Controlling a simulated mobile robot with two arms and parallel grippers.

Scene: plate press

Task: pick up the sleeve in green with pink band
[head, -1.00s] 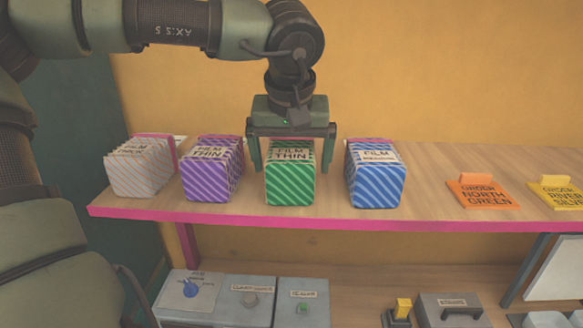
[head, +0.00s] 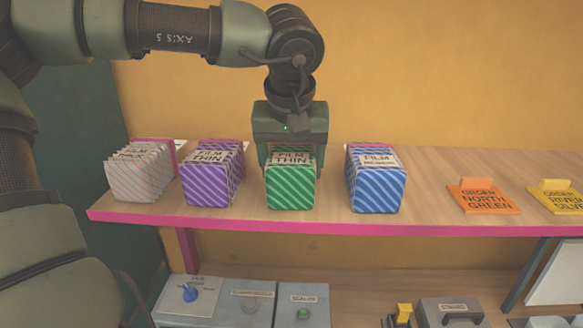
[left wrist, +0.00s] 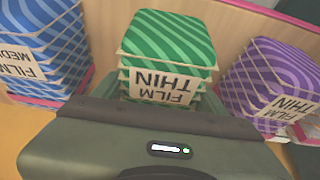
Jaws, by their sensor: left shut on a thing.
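The green striped sleeve (head: 291,188) labelled FILM THIN stands on the shelf between a purple and a blue sleeve. My left gripper (head: 291,165) comes down over it from above and is shut on it, one finger at each side. In the left wrist view the green sleeve (left wrist: 168,45) sits in front of the gripper body, its label upside down. The fingertips are mostly hidden there. No pink band can be made out clearly on the green sleeve. My right gripper is not in view.
A purple sleeve (head: 212,182) and an orange-and-grey striped sleeve (head: 140,178) stand to the left, a blue sleeve (head: 376,186) to the right. Orange (head: 483,198) and yellow (head: 562,197) order cards lie farther right. The pink shelf edge (head: 330,226) runs in front; control boxes sit below.

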